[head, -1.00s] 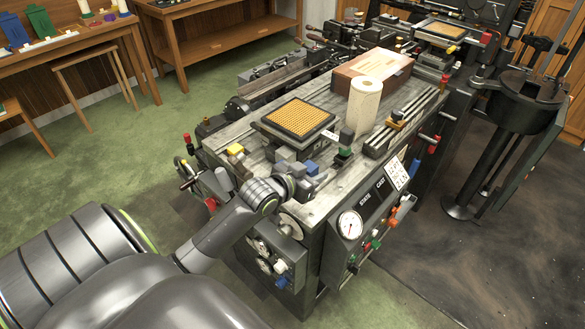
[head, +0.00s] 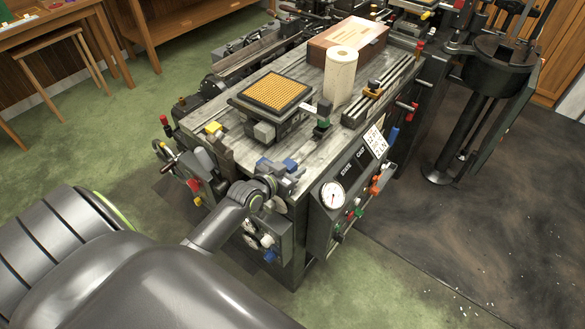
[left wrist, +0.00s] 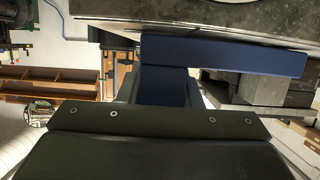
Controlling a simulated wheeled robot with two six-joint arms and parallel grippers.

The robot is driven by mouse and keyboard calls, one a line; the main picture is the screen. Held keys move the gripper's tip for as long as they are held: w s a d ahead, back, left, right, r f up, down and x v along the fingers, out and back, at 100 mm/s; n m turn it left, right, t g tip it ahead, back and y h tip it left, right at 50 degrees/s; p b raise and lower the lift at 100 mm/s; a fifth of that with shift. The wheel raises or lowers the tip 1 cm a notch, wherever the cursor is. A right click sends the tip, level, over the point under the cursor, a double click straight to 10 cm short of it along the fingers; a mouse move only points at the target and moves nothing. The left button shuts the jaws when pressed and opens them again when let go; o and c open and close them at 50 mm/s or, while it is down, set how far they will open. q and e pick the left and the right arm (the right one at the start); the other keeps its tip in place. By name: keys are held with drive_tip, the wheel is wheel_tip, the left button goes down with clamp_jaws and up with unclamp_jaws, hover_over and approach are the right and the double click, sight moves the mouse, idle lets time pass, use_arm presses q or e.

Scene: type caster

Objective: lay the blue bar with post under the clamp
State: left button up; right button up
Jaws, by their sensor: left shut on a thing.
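My left gripper (head: 284,174) is at the near end of the machine's worktop, shut on the blue bar with post. Small blue parts of the bar (head: 290,164) show around the fingers in the head view. In the left wrist view the long blue bar (left wrist: 225,55) lies crosswise beyond the gripper, with a blue post part between the fingers (left wrist: 163,88). I cannot tell whether the bar touches the worktop. A black fitting with a green part (head: 322,122) and a pale arm stands beyond it; it may be the clamp. My right gripper is not in view.
A paper roll (head: 340,75) and a wooden box (head: 348,40) stand behind. A gauge (head: 332,195) is on the front panel.

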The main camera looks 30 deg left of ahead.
use_arm(q)
drive_tip(key=shift+f, duration=0.2)
drive_tip(key=o, duration=1)
drive_tip(key=b+v, duration=0.1)
drive_tip(key=v, duration=0.4)
drive_tip(key=shift+s+f+b, duration=0.1)
drive_tip(key=shift+s+b, duration=0.05)
drive_tip(key=shift+b, duration=0.25)
drive_tip(key=v, duration=1.2)
drive_tip(key=shift+r+b, duration=0.2)
drive_tip(key=shift+b, duration=0.1)
drive_tip(key=shift+a, duration=0.1)
